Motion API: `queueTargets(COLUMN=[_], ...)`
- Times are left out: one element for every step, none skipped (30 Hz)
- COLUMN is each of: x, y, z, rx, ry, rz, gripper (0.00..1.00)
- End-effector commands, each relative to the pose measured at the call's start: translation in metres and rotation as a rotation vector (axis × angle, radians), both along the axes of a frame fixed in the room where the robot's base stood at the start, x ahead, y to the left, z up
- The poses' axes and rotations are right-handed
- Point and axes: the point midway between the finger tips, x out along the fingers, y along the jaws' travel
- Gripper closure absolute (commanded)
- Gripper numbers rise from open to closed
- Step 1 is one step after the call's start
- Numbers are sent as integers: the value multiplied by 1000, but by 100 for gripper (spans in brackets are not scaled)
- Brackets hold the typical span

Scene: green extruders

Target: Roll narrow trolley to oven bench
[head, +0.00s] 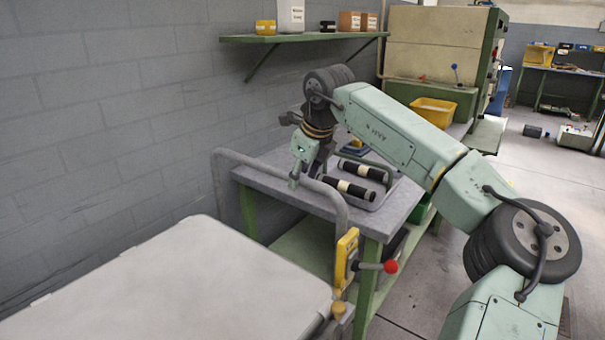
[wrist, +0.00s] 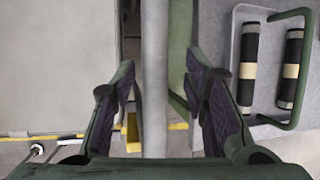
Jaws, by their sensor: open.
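A trolley with a pale flat top (head: 170,290) fills the lower left of the head view. Its grey tube push handle (head: 262,168) rises at the end facing the bench. A yellow bracket (head: 346,258) with a red-knobbed lever (head: 391,267) is at the handle's near foot. My gripper (head: 297,178) points down at the handle's top bar. In the wrist view my gripper (wrist: 160,78) is open, with the handle bar (wrist: 154,45) running between its fingers and a gap on each side. The cream and green oven-like cabinet (head: 440,42) stands on a bench at the back.
A grey-topped bench (head: 385,222) stands just beyond the handle. On it a tray holds two dark rollers (head: 349,189), also in the wrist view (wrist: 248,62). A yellow bin (head: 433,111) stands further back. A wall shelf (head: 300,38) hangs above. Open floor (head: 530,165) lies at right.

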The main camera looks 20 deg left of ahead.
Motion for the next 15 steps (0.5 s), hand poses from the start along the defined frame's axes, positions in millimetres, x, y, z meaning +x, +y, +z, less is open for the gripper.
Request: queueTargets(x=[-1, -1, -2, -3, -4, -7, -8, -10, -13, -15, -17, -19, -21, -23, -25], y=[-1, -1, -2, -3, -5, -7, -8, -10, -13, -15, -18, -20, -22, -24, -26], z=[2, 4, 7, 11, 15, 21, 27, 33, 41, 47, 53, 61, 67, 72, 79], rx=[0, 0, 1, 1, 1, 0, 0, 0, 0, 0, 0, 0, 0, 0, 0], ry=[-1, -1, -1, -1, -1, -2, -3, -4, -3, -4, -5, -4, -4, -4, -4], rz=[0, 0, 0, 0, 0, -1, -1, -1, -2, -1, -3, -2, -2, -1, -1], gripper=[60, 60, 60, 60, 60, 60, 60, 60, 60, 60, 60, 60, 60, 60, 60])
